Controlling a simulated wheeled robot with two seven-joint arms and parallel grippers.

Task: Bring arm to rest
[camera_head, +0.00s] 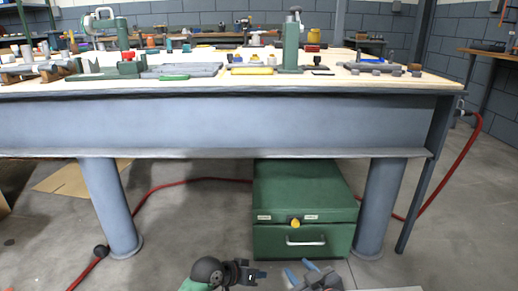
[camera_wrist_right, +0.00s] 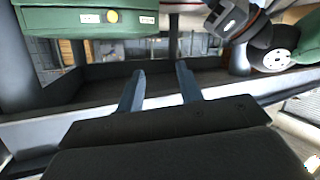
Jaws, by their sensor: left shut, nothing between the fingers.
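Part of my left arm and gripper (camera_wrist_right: 232,18) also shows at the top right of the right wrist view. My right gripper (camera_head: 299,273) is just to the right of the left one, its two blue fingers apart. In the right wrist view, the fingers of my right gripper (camera_wrist_right: 160,84) stand apart with nothing between them. Both grippers are below the bench top and close to each other.
A grey steel workbench (camera_head: 220,123) spans the view, with tools and parts along its top. A green cabinet (camera_head: 300,205) with a yellow knob stands beneath it, just beyond my grippers. A red hose (camera_head: 180,183) runs along the floor. Open concrete floor lies around the legs.

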